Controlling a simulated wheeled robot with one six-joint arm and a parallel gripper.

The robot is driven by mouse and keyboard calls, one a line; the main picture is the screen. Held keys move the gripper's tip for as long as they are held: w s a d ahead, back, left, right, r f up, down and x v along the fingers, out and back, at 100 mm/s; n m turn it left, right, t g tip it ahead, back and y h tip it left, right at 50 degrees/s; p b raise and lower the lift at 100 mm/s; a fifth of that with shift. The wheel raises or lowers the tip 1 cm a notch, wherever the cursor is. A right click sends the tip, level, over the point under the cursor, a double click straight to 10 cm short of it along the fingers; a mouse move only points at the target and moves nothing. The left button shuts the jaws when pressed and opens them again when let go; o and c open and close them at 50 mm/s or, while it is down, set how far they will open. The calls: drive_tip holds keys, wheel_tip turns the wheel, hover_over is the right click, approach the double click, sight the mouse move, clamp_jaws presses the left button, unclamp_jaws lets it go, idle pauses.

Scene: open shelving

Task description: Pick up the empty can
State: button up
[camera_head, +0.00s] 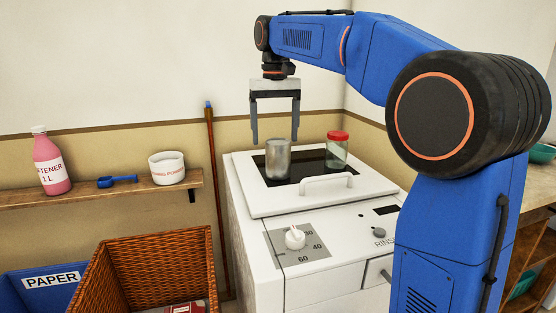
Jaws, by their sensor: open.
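The empty can (278,160) is a plain silver-grey cylinder. It stands upright on the dark panel in the lid of the white washing machine (262,207). My gripper (275,140) points straight down above the can. Its two grey fingers are spread apart, with nothing held between them. In this view the fingertips are at about the height of the can's rim, one to each side. I cannot tell from this single view whether they line up with it in depth.
A glass jar with a red lid (337,149) stands right of the can. The lid's white handle (326,185) is in front. A wall shelf (90,193) at left holds a pink softener bottle (51,163), blue scoop (117,181) and white tub (167,168). A wicker basket (150,262) stands below.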

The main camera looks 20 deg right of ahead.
sight(278, 156)
drive_tip(key=shift+s+d+f, duration=0.1)
drive_tip(key=shift+d+f, duration=0.1)
drive_tip(key=shift+f, duration=1.65)
drive_tip(key=shift+s+d+f, duration=0.1)
drive_tip(key=shift+d+f, duration=0.1)
drive_tip(key=shift+f, duration=1.65)
drive_tip(key=c, duration=1.1)
